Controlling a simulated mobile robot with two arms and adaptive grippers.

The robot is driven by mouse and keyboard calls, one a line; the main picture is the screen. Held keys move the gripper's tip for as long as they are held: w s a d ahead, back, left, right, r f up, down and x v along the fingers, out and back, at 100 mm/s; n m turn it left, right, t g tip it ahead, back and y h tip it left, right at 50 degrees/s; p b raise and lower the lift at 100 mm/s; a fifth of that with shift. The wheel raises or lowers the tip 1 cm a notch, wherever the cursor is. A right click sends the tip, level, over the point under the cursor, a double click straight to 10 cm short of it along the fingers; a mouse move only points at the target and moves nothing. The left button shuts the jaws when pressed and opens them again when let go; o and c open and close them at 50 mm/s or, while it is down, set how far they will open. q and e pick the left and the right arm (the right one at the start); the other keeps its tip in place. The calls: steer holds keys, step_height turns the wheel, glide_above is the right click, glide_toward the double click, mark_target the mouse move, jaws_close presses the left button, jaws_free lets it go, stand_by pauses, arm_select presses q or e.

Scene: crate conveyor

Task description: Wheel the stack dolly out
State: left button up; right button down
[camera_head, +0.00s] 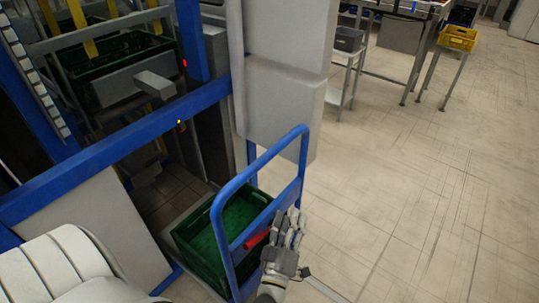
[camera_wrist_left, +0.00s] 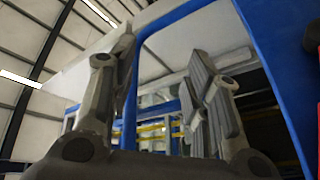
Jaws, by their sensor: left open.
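The stack dolly has a blue tubular push handle (camera_head: 220,217) with a red grip (camera_head: 257,239) on its crossbar. It stands in the bay beside the blue machine frame. A green crate (camera_head: 195,238) sits low on it, partly hidden by the handle. My left gripper (camera_head: 290,225) is open at the right side of the handle, close to the red grip; contact is unclear. In the left wrist view, the open fingers (camera_wrist_left: 165,62) stand apart before the blue handle frame (camera_wrist_left: 275,70), with nothing seen held. My right gripper is not in view.
A blue machine frame (camera_head: 110,155) and grey housing (camera_head: 285,105) border the dolly on the left and behind. Another green crate (camera_head: 118,67) sits inside the machine. A yellow crate (camera_head: 458,38) stands far right. The tiled floor (camera_head: 430,190) to the right is clear.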

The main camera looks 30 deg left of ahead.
mark_target(268, 155)
arm_select(q)
steer(key=s+a+r+n+y, duration=0.2)
steer(key=a+r+n+y, duration=0.4)
steer(key=r, duration=0.4)
steer(key=shift+n+g+y, duration=0.3)
steer(key=shift+n+g, duration=0.1)
steer(key=shift+n, duration=0.2)
steer(key=x, duration=0.3)
steer(key=p+x, duration=0.1)
steer(key=x, duration=0.1)
steer(key=p+x, duration=0.1)
steer(key=x, duration=0.2)
steer(key=shift+w+d+r, duration=0.1)
steer(key=shift+w+r, duration=0.2)
steer(key=shift+w, duration=0.1)
steer(key=shift+w+a+r, duration=0.15)
steer(key=shift+w+a, duration=0.2)
steer(key=shift+w, duration=0.15)
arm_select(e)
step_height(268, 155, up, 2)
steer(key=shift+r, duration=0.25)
arm_select(q)
steer(key=c, duration=0.8)
jaws_close()
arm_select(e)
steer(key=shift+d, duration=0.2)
